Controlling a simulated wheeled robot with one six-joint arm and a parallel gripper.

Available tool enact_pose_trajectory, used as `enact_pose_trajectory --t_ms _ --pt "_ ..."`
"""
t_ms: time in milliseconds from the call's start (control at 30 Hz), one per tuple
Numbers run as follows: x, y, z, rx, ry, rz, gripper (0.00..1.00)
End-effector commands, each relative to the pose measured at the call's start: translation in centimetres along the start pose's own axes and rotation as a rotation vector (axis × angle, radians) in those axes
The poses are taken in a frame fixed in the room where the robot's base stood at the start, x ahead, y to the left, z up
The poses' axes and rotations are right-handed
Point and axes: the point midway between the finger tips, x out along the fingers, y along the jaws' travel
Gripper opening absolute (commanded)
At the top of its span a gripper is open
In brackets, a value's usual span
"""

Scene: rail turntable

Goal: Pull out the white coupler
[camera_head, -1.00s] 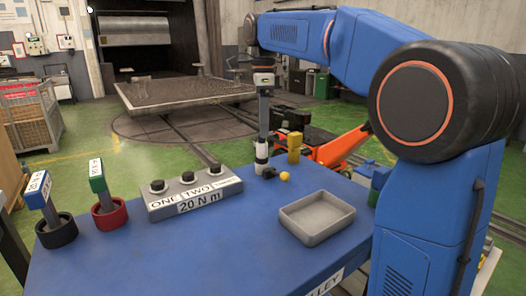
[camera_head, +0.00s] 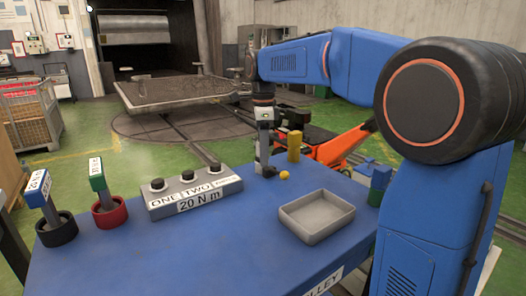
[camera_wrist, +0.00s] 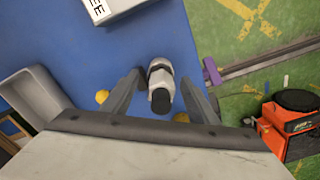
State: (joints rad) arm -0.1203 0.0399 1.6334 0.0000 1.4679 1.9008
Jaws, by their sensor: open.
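The white coupler (camera_wrist: 160,72) is a short upright cylinder with a dark band and a dark end on the blue table top. In the wrist view it sits between the two fingers of my gripper (camera_wrist: 161,80), with a gap on each side. In the head view my gripper (camera_head: 264,148) points straight down at the table's far edge, and its fingers mostly hide the coupler. The gripper is open.
A grey tray (camera_head: 316,217) lies nearer. The table's front middle is clear.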

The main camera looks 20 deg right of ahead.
Motion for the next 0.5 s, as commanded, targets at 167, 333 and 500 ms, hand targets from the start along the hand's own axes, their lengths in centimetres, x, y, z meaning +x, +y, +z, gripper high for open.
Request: enact_pose_trajectory --t_ms 167,333,500 --pt "-0.01 0.00 0.00 0.000 0.000 0.000 0.25" --pt "-0.01 0.02 0.00 0.000 0.000 0.001 0.21" --pt "-0.04 0.03 0.00 0.000 0.000 0.001 0.06"
